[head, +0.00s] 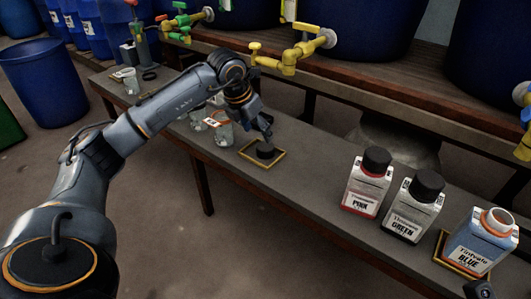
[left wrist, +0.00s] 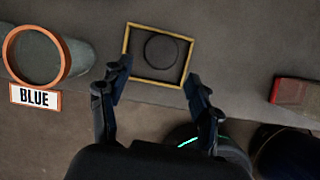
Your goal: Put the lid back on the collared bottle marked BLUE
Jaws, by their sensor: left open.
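The collared bottle marked BLUE (head: 477,246) stands upright at the right end of the bench in the head view, its pale neck open and uncapped, with an orange collar. A black round lid (head: 266,153) lies inside a yellow-outlined square on the bench; it also shows in the left wrist view (left wrist: 161,48). My left gripper (head: 262,131) is just above the lid, pointing down. In the left wrist view my left gripper (left wrist: 158,75) has its fingers spread, with nothing between them. The lid lies beyond the fingertips.
Capped bottles marked PINK (head: 366,188) and GREEN (head: 412,212) stand left of the BLUE bottle. An orange-rimmed vessel labelled BLUE (left wrist: 45,58) stands beside the lid's square. A yellow tap (head: 290,58) juts over the bench behind. Bare bench lies between the lid and PINK.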

